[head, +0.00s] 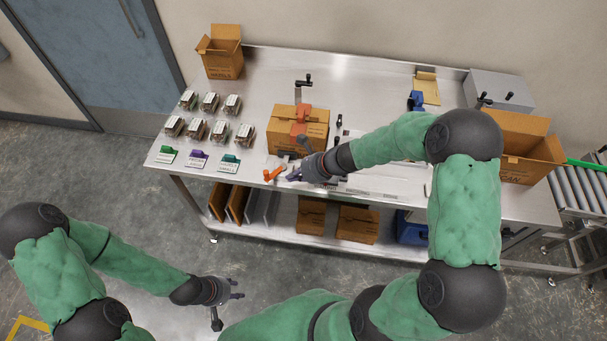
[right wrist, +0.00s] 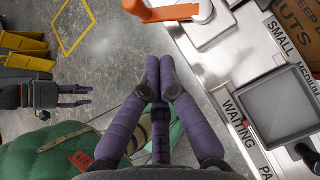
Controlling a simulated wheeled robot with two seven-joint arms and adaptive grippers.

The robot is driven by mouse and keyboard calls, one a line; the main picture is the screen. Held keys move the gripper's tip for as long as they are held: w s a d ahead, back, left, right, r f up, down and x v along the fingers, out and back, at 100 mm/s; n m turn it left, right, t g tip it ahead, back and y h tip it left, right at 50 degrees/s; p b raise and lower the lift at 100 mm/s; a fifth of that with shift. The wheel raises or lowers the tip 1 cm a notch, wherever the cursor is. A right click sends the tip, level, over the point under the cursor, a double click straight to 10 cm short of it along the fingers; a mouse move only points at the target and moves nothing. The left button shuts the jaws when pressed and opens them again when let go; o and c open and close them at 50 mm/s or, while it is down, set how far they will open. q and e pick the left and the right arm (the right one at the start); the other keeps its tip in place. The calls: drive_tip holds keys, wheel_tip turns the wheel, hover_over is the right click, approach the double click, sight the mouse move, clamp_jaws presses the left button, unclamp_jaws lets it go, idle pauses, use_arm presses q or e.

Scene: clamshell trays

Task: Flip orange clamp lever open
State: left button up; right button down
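The orange clamp lever (head: 273,173) sits at the front edge of the metal table, left of my right gripper. In the right wrist view the lever (right wrist: 168,13) is at the top, cut off by the frame edge, joined to a pale round pivot on a pale block (right wrist: 207,28). It points out past the table edge. My right gripper (right wrist: 160,65) has its purple fingertips together, with nothing seen between them. A gap shows between them and the lever. My left gripper (head: 238,289) is low at the left, away from the table, its fingers apart and empty.
Clear clamshell trays (head: 197,129) and coloured label cards (head: 198,159) are to the left. Floor is free in front of the table.

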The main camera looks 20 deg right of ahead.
sight(269, 176)
drive_tip(key=shift+w+a+f, duration=0.3)
drive_tip(key=shift+w+a, duration=0.55)
drive_tip(key=shift+a, duration=0.05)
drive_tip(key=shift+w+a+f, duration=0.3)
drive_tip(key=shift+w+a, duration=0.55)
drive_tip(key=shift+a, duration=0.05)
drive_tip(key=shift+w+a+m+t+b, duration=0.1)
drive_tip(key=shift+a+m+t+b, duration=0.25)
drive_tip(key=shift+b, duration=0.35)
